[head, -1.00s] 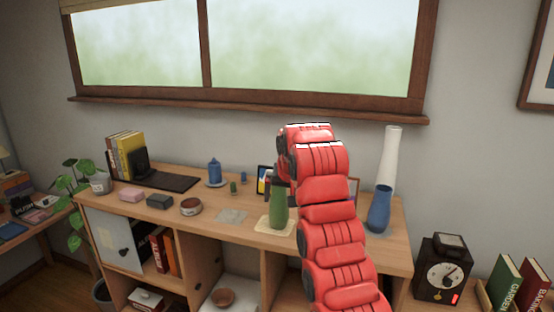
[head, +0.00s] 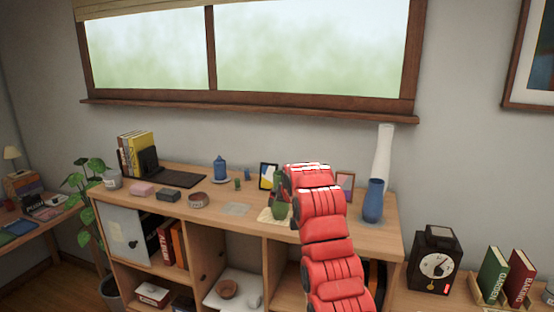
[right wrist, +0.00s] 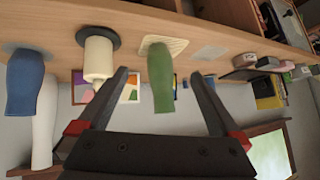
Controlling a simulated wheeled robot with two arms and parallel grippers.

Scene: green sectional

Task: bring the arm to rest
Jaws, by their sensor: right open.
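My right arm (head: 325,240), red and segmented, reaches up over the shelf top in the head view, its gripper end turned away and largely hidden there. In the right wrist view, which is upside down, my right gripper (right wrist: 158,76) has its two dark fingers spread wide with nothing held. A green vase (right wrist: 160,78) stands beyond the gap between the fingers, on a pale mat (right wrist: 165,44). In the head view the arm partly covers the green vase (head: 279,208). My left gripper is not in view.
A cream bottle (right wrist: 98,60) on a dark coaster, a blue vase (head: 373,202) and a tall white vase (head: 383,150) stand near the arm. Picture frames (head: 268,177) stand behind. A black clock (head: 434,260) is at right. The shelf's middle front (head: 222,222) has some bare wood.

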